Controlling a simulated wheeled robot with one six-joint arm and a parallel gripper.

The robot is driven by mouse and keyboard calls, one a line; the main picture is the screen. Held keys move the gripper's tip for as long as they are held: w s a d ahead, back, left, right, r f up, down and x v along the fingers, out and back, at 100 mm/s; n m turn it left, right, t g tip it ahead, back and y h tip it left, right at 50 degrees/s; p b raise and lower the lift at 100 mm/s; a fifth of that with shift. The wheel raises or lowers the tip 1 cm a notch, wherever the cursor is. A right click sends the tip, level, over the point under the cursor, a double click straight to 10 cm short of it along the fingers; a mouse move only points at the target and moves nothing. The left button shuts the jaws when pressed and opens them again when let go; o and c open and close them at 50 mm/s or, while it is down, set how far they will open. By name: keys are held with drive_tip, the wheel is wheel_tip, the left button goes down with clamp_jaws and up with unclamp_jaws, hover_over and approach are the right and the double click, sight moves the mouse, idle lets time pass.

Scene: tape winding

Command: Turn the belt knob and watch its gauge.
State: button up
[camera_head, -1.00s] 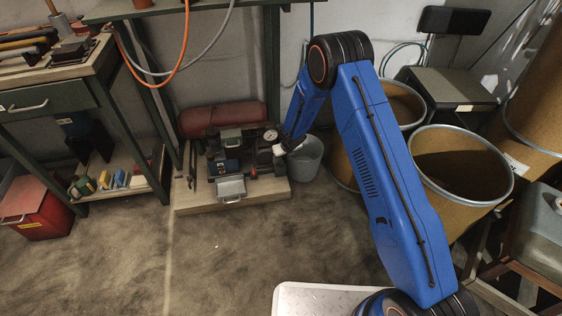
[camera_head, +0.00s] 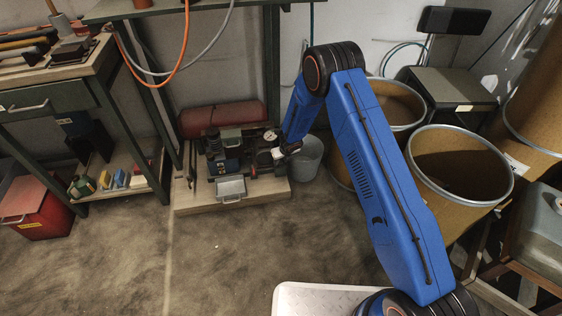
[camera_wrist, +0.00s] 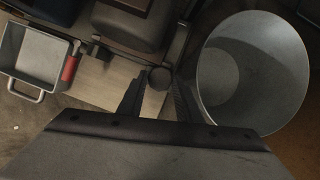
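A small round gauge (camera_head: 270,136) with a white face stands at the right back of the machine on the low wooden platform (camera_head: 245,200). Its reading is too small to tell. In the wrist view, a dark round knob (camera_wrist: 158,78) shows beyond and between the two fingers of my gripper (camera_wrist: 159,88). The fingers are apart, with narrow gaps showing on either side of the knob. In the head view my gripper (camera_head: 279,153) is at the machine's right side, just below the gauge, and the knob cannot be made out there.
A grey bucket (camera_wrist: 252,80) stands close on the right of my gripper; the head view shows it too (camera_head: 308,160). A metal tray (camera_head: 231,188) is at the machine's front. Brown drums (camera_head: 455,180) stand to the right. The floor in front is clear.

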drive_tip(key=shift+a+m, duration=0.1)
drive_tip(key=shift+m, duration=0.3)
drive_tip(key=m+h, duration=0.1)
drive_tip(key=m, duration=0.1)
drive_tip(key=shift+s+a+m, duration=0.1)
drive_tip(key=shift+a+m, duration=0.05)
drive_tip(key=shift+m, duration=0.25)
drive_tip(key=m, duration=0.1)
drive_tip(key=m+h, duration=0.1)
drive_tip(key=m, duration=0.1)
drive_tip(key=m+h, duration=0.1)
drive_tip(key=m, duration=0.1)
drive_tip(key=shift+a, duration=0.25)
drive_tip(key=m+h, duration=0.1)
drive_tip(key=m, duration=0.1)
drive_tip(key=m+h, duration=0.1)
drive_tip(key=m, duration=0.1)
drive_tip(key=shift+a+m, duration=0.2)
drive_tip(key=shift+m, duration=0.2)
drive_tip(key=shift+w+m+g+h, duration=0.25)
drive_tip(key=shift+m+g+h, duration=0.25)
drive_tip(key=shift+m, duration=1)
drive_tip(key=o, duration=1)
